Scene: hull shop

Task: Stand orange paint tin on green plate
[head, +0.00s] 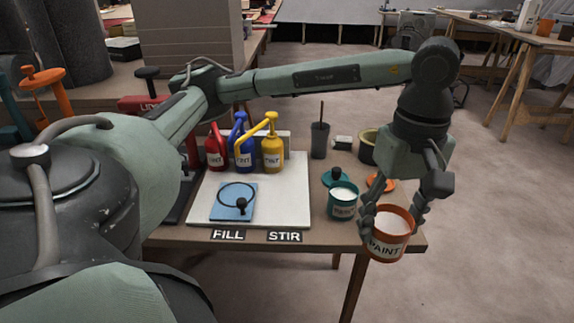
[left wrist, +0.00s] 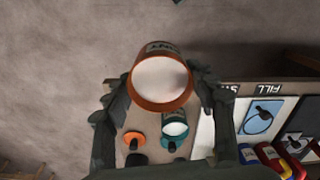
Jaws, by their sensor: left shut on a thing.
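My left gripper (head: 394,216) is shut on the orange paint tin (head: 387,246), its fingers on both sides. The tin is upright, open-topped and filled with pale paint. It is held at the table's front right corner, partly past the edge; the left wrist view shows the tin (left wrist: 160,82) from above. A teal tin (head: 342,203) with white paint stands just left of it. A teal disc (head: 330,178) and an orange disc (head: 381,183), like lids, lie behind. I cannot make out a green plate for certain. My right gripper is not in view.
A white board (head: 290,190) on the table bears red (head: 215,150), blue (head: 242,152) and yellow (head: 272,155) bottles and a blue square (head: 228,212) with a black knob. A dark cup (head: 319,142) with a stick stands behind. FILL (head: 228,235) and STIR (head: 285,236) labels mark the front.

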